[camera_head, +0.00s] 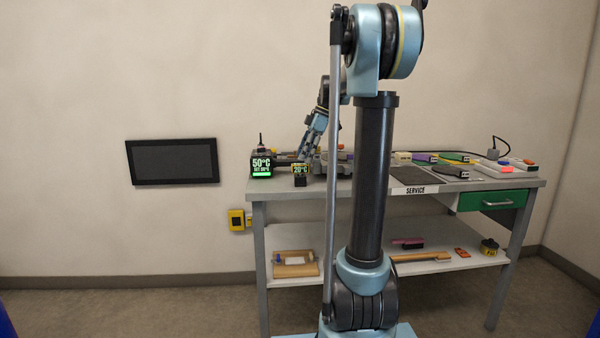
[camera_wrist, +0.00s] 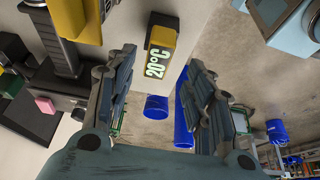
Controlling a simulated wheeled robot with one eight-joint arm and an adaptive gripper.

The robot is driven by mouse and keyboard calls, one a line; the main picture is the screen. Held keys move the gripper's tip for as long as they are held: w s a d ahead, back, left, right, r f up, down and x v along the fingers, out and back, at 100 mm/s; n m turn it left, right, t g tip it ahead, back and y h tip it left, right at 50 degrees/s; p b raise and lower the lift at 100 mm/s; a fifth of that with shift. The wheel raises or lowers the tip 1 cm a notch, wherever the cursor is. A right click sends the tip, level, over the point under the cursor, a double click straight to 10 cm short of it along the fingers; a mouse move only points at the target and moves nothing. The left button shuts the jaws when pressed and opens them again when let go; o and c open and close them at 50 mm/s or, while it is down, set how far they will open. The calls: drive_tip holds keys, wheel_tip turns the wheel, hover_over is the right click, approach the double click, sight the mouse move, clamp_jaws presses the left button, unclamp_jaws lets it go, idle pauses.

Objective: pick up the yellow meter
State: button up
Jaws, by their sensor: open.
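The yellow meter (camera_head: 300,170) is a small yellow and black block with a lit 20°C display, at the left front edge of the bench top. In the wrist view it (camera_wrist: 162,37) shows upper centre, its display turned sideways. My gripper (camera_wrist: 158,65) is open and empty; its two dark fingers point towards the meter, which appears just ahead of the gap between the tips. I cannot tell the exact distance. In the head view the gripper (camera_head: 309,146) comes down just behind and above the meter, partly hidden by my own arm.
A black box with a green 50°C display (camera_head: 262,164) stands just left of the meter. Grey equipment (camera_head: 330,163) lies close behind to the right. Several pens and devices lie on the right of the bench (camera_head: 520,184). A yellow box (camera_head: 237,219) hangs beside the bench's left leg.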

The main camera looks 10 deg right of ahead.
sight(301, 164)
drive_tip(key=shift+x, duration=2.65)
drive_tip(key=shift+w, duration=0.2)
drive_tip(key=shift+c, duration=0.5)
clamp_jaws()
